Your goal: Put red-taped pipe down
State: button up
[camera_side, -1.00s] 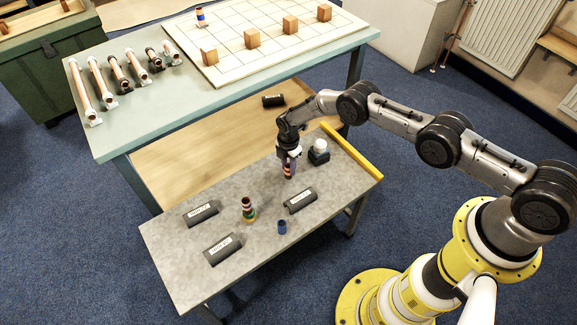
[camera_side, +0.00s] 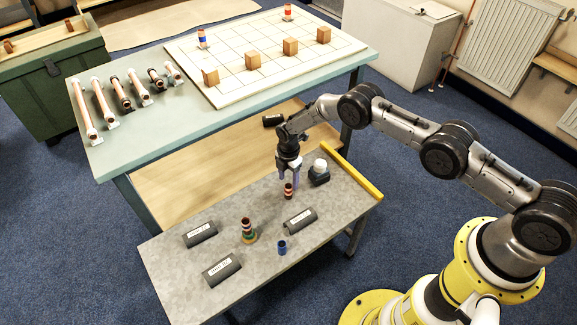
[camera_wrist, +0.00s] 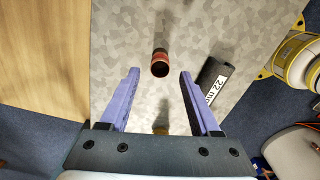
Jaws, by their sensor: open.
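The red-taped pipe (camera_side: 289,191), a short copper piece with a red and pale band, stands upright on the grey bench top (camera_side: 190,270). My gripper (camera_side: 289,181) is open and empty just above it, pointing down. In the wrist view the red-taped pipe (camera_wrist: 160,64) shows its open end, with clear space between it and both purple fingers of my gripper (camera_wrist: 160,73).
A black base with a white top (camera_side: 319,172) stands close at right. Labelled dark blocks (camera_side: 300,221), a blue piece (camera_side: 282,247) and a banded stack (camera_side: 247,231) share the bench. A yellow strip (camera_side: 350,171) edges its right end. Bare bench lies left of the pipe.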

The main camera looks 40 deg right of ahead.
notch_tip(320, 180, up, 8)
notch_tip(320, 180, up, 18)
jog(key=m+t, duration=0.1)
jog(key=m, duration=0.3)
send_over(288, 186)
jog(key=d, duration=0.2)
jog(key=s+d+r+m+t, duration=0.1)
jog(key=s+d+r+m, duration=0.15)
jog(key=s+r, duration=0.4)
jog(key=s+d+r+m+t, duration=0.1)
jog(key=s+r+m, duration=0.2)
jog(key=r, duration=0.7)
jog(key=s+d+r+m+t, duration=0.1)
jog(key=s+r+m, duration=0.2)
jog(key=s+r, duration=0.35)
jog(key=s+d+r+m, duration=0.2)
jog(key=s+r+m, duration=0.1)
jog(key=s, duration=0.7)
jog(key=s+f+m+t, duration=0.1)
jog(key=s+m, duration=0.3)
jog(key=s, duration=1)
jog(key=shift+s+d+f+m+t, duration=0.3)
jog(key=shift+d+f+m, duration=0.05)
jog(key=shift+d+f, duration=0.05)
